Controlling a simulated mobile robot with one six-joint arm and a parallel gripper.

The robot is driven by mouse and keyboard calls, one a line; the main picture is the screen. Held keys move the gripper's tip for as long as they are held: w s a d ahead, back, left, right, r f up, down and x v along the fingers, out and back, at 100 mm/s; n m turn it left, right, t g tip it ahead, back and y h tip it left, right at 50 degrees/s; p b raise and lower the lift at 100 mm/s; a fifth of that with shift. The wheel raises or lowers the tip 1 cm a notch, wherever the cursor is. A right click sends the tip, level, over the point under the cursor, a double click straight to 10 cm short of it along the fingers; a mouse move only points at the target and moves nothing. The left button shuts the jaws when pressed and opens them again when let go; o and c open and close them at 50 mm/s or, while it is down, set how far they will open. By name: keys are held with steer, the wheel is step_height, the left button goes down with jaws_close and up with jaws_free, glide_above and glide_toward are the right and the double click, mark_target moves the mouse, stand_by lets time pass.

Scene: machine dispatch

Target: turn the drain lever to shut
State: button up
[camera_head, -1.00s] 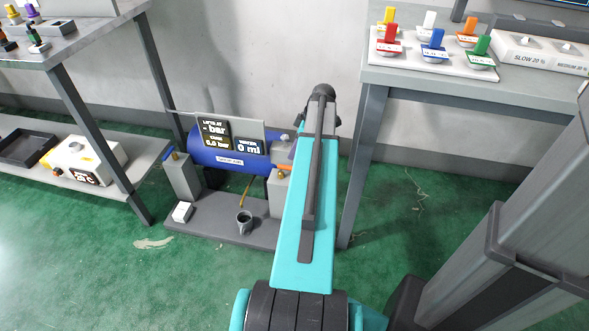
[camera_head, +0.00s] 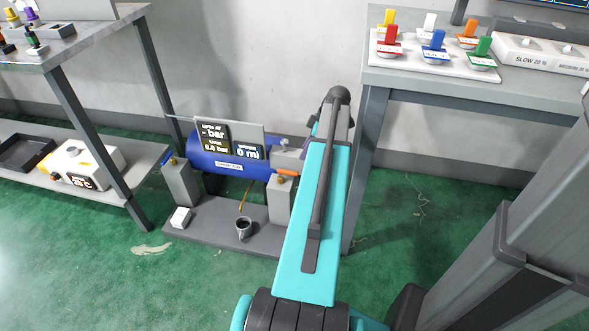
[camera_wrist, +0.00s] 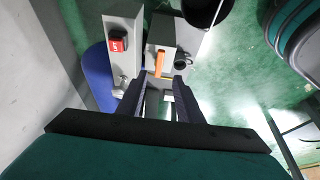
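A blue tank (camera_head: 215,154) lies on its side on a low grey stand. An orange lever (camera_head: 286,173) sits on the grey post (camera_head: 281,203) at its right end. The orange lever also shows in the wrist view (camera_wrist: 160,62), lengthwise up the picture on a grey block. I see no label telling which one is the drain lever. My gripper (camera_wrist: 157,86) is open, its two dark fingers apart, with the orange lever just beyond the gap. In the head view my arm hides most of the gripper.
A dark cup (camera_head: 244,229) and a small white block (camera_head: 181,217) stand on the low grey base (camera_head: 215,232). Display panels (camera_head: 215,135) stand above the tank. A table (camera_head: 475,88) with coloured valves is close on the right, a shelf table (camera_head: 90,48) on the left.

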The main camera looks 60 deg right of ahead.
mark_target(292, 172)
steer(key=b+x, duration=0.3)
steer(key=x, duration=0.9)
steer(key=shift+f, duration=0.15)
jaws_close()
